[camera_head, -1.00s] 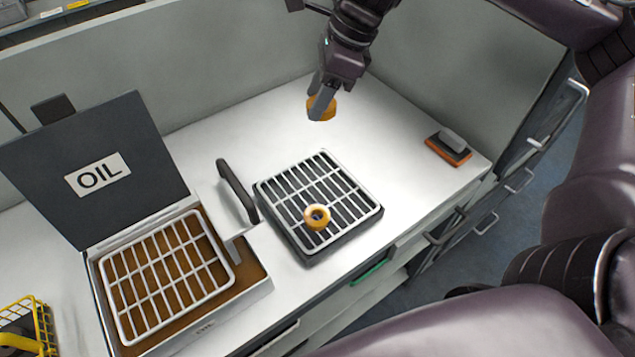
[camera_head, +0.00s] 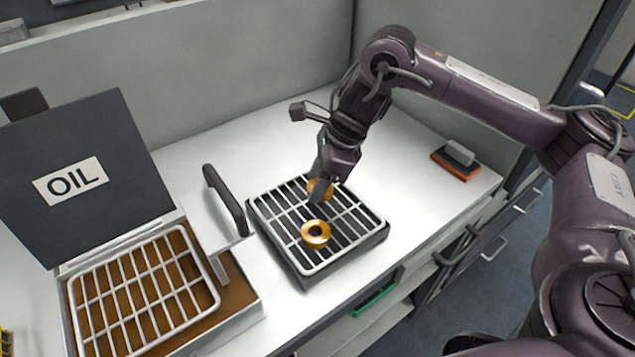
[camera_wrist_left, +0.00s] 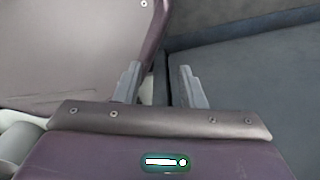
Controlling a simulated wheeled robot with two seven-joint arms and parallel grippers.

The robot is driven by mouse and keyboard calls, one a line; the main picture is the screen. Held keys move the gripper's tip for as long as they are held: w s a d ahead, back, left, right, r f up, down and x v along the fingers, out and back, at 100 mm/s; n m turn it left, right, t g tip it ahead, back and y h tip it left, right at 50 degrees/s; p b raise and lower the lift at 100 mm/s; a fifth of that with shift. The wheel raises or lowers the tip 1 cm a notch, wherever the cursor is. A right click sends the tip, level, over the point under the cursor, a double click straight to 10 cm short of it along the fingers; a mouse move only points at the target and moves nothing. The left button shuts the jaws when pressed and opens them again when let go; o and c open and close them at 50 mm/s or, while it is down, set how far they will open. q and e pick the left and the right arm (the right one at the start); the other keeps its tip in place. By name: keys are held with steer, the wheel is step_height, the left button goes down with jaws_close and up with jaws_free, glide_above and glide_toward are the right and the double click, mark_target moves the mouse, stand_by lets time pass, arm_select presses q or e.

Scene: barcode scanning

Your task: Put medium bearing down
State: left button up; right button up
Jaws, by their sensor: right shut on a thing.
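My right gripper (camera_head: 321,186) is shut on an orange-gold ring, the bearing (camera_head: 322,193), low over the back part of the black tray with a silver wire grid (camera_head: 277,233). I cannot tell whether the held bearing touches the grid. A second orange-gold bearing (camera_head: 315,234) lies flat on the grid, just in front of the held one. My left gripper shows only in the left wrist view (camera_wrist_left: 160,85), with its two fingers apart and nothing between them.
An open box with a lid marked OIL (camera_head: 73,180) and a wire grid (camera_head: 150,290) stands at the left. Its black handle (camera_head: 225,199) is beside the tray. A grey and orange block (camera_head: 456,160) lies at the right. White counter (camera_head: 410,165) is clear between.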

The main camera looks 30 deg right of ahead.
steer(key=shift+f, duration=0.2)
steer(key=o, duration=1.1)
steer(key=shift+p+v, duration=2.75)
steer(key=shift+v, duration=3.35)
steer(key=shift+a+r, duration=0.1)
